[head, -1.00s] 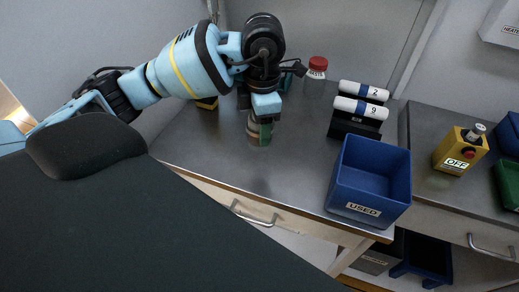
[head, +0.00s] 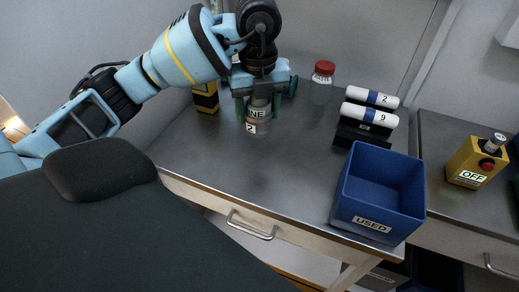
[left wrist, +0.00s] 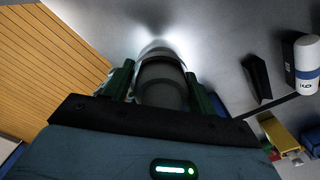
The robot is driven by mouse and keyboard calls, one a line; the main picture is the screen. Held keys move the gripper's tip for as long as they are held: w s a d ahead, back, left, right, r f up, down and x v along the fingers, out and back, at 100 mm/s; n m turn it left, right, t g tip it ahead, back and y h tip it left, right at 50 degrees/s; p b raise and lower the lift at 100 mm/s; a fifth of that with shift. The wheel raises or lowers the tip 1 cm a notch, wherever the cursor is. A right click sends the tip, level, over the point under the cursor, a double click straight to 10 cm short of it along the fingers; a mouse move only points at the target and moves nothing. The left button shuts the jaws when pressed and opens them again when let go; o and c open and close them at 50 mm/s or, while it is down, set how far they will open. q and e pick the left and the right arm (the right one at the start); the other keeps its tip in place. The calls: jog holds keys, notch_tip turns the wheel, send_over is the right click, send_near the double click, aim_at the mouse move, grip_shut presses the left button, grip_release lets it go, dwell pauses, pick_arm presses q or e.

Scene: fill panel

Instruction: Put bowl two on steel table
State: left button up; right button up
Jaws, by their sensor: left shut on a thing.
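A grey round metal bowl (head: 262,127) with a white label reading 2 is at the left-middle of the steel table (head: 240,165). A second label above, partly covered, ends in "NE". My left gripper (head: 259,107) points down, its green fingers on either side of the grey piece, shut on it. In the left wrist view the grey round piece (left wrist: 162,85) sits between the two fingers. The bowl is at or just above the tabletop; I cannot tell if it touches. My right gripper is not in view.
A blue bin (head: 380,195) marked USED stands at the table's front right. White rolls marked 2 and 9 (head: 368,113) lie on a black stand behind it. A red-capped jar (head: 324,72) and a yellow-black box (head: 206,98) stand further back. The table's middle is clear.

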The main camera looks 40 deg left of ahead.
pick_arm(q)
jog(key=shift+w+a+r+n, duration=0.1)
jog(key=shift+a+r+n, duration=0.05)
jog(key=shift+n, duration=0.65)
jog(key=shift+f+b, duration=0.3)
jog(key=shift+f, duration=4.75)
jog(key=shift+f, duration=0.2)
jog(key=o, duration=1)
jog(key=shift+o, duration=0.2)
notch_tip(320, 180, up, 12)
jog(key=shift+r+p, duration=0.25)
jog(key=shift+p, duration=0.2)
